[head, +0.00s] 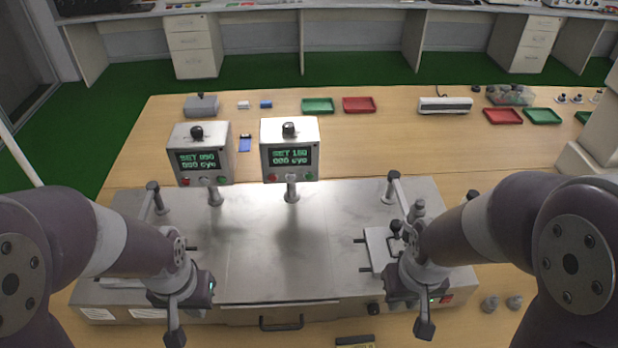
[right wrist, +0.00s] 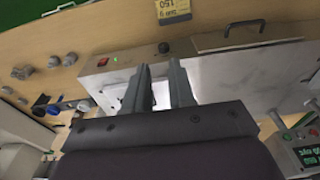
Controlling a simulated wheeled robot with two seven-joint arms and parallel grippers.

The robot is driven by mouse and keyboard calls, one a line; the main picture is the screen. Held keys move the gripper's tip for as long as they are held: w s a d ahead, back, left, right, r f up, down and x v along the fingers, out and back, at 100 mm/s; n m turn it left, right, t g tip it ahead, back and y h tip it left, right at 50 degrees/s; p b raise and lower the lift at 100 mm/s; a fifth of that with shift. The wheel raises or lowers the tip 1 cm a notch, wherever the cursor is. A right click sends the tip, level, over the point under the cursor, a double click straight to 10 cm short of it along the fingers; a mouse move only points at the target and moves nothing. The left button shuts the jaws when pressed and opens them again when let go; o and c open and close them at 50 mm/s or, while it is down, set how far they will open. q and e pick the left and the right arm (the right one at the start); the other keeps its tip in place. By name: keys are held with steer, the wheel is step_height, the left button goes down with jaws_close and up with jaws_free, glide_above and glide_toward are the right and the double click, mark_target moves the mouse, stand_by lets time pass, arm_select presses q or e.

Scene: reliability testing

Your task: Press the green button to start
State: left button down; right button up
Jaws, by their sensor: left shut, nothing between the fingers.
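Two white control boxes stand on posts on a metal test bench (head: 265,260). The left box (head: 181,141) has a lit display and a green button (head: 222,180) at its lower right. The right box (head: 271,134) has the same layout, with a green button (head: 309,177) at its lower right. A box with a green button (right wrist: 286,136) also shows at the right wrist view's edge. My left gripper (head: 174,335) is shut and empty, pointing down at the bench's front left. My right gripper (right wrist: 159,66) is open and empty near the bench's front right, away from the buttons.
Posts (head: 391,187) and clamps rise from the bench's sides. A red switch (head: 446,299), a black knob (head: 374,309) and a handle (head: 281,324) are on its front. Green (head: 318,105) and red (head: 359,105) trays lie behind. Grey weights (head: 490,304) stand at front right.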

jaws_close()
stand_by(1.4)
